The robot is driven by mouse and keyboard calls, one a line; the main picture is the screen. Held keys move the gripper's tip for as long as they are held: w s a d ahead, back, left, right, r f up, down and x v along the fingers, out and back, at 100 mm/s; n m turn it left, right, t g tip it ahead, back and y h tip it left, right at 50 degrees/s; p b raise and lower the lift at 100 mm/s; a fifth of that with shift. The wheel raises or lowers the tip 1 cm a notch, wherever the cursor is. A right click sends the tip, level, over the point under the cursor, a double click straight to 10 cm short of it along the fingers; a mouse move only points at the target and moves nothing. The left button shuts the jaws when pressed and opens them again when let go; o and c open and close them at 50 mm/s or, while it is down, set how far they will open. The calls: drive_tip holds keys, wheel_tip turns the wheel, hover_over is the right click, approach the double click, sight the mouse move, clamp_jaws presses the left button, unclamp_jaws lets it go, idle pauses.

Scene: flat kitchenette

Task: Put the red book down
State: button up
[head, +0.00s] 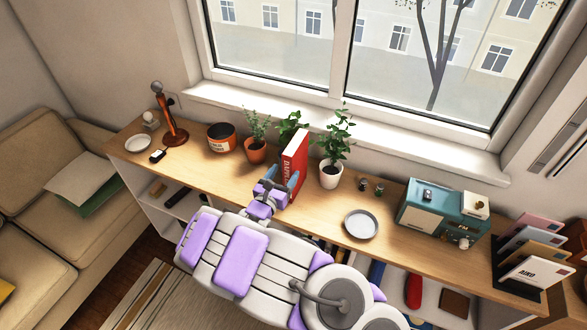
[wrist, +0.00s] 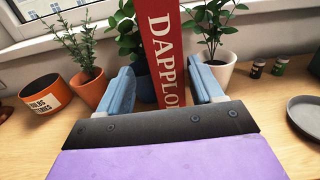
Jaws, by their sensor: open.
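The red book (head: 296,157) stands upright on the wooden shelf top, among the potted plants, with its spine toward me. In the wrist view the red book (wrist: 167,55) rises between my fingers, its spine lettering partly visible and its lower part hidden by my gripper. My gripper (head: 280,182) is at the near side of the book. In the wrist view my gripper (wrist: 165,85) is open, with one blue finger on each side of the spine. A gap shows on the right side; contact on the left is hard to tell.
Potted plants stand close by: one at left (head: 256,140), one behind, and one in a white pot (head: 332,172) at right. An orange tin (head: 221,138) is further left. A grey plate (head: 361,224) and a teal radio (head: 440,215) are to the right. The window sill is behind.

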sight(296, 167)
drive_tip(key=x, duration=0.2)
drive_tip(key=b+x, duration=0.1)
drive_tip(key=x, duration=0.2)
drive_tip(key=shift+d, duration=0.4)
drive_tip(key=shift+a, duration=0.1)
drive_tip(key=shift+a, duration=0.15)
drive_tip(key=shift+c, duration=1.4)
drive_tip(key=c, duration=0.6)
clamp_jaws()
